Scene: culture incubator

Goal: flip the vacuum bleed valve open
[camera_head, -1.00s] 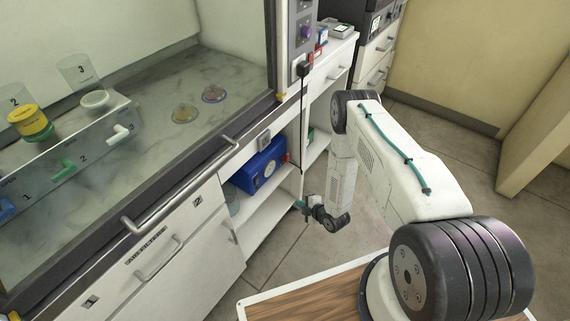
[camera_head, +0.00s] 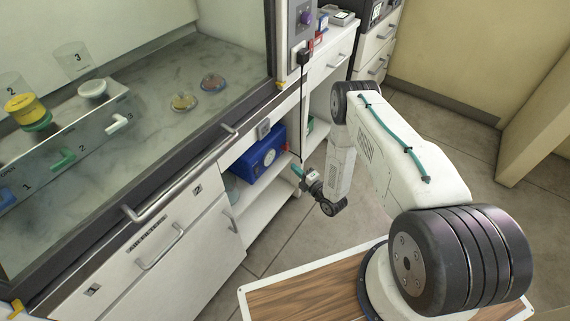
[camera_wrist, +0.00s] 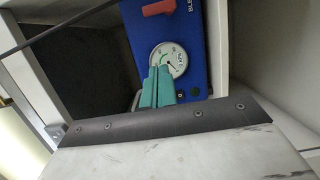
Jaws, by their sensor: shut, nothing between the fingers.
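The blue pump box (camera_head: 258,160) stands on the shelf below the bench. It also fills the upper middle of the wrist view (camera_wrist: 205,55). A red lever (camera_wrist: 158,7), the bleed valve handle, is at the top edge of the wrist view, lying roughly crosswise beside partly cut-off "BLE" lettering. A round gauge (camera_wrist: 170,58) sits below it. My gripper's teal fingers (camera_wrist: 160,72) are shut and empty, covering part of the gauge's lower left, and stand below the lever, apart from it in the picture. In the head view my gripper (camera_head: 297,170) is right of the box, outside the shelf.
The shelf's white side wall and a black cable (camera_head: 304,110) are near my gripper. The bench above has a long front handle (camera_head: 185,180) and holds jars and dishes behind glass. A wood-topped board (camera_head: 300,300) lies beneath my arm. Bare floor lies between.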

